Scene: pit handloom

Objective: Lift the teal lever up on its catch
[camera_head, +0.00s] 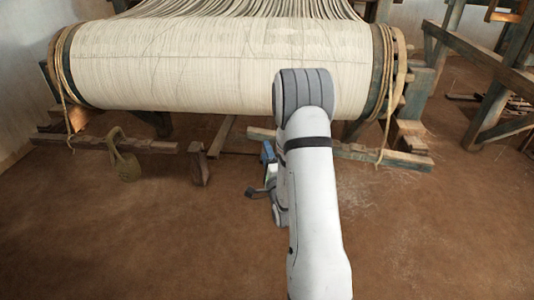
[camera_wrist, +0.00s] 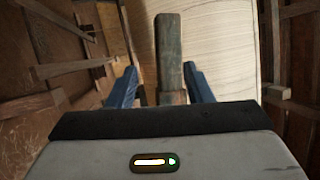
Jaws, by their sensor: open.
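A worn grey-green wooden bar, which matches the teal lever (camera_wrist: 169,50), stands upright in the middle of the wrist view. My gripper (camera_wrist: 160,69) is open, with one blue finger on each side of the lever's lower part. A gap shows between the lever and each finger; I see no clear contact. In the head view my gripper (camera_head: 267,152) is low in front of the loom, partly behind my arm. I cannot make out the lever or its catch there.
A large roll of cream warp (camera_head: 180,62) on the loom spans the back, close above my gripper. A low greenish beam (camera_head: 370,154) lies right of my arm. A hanging weight (camera_head: 125,160) and a wooden block (camera_head: 199,165) are left. The earth floor in front is clear.

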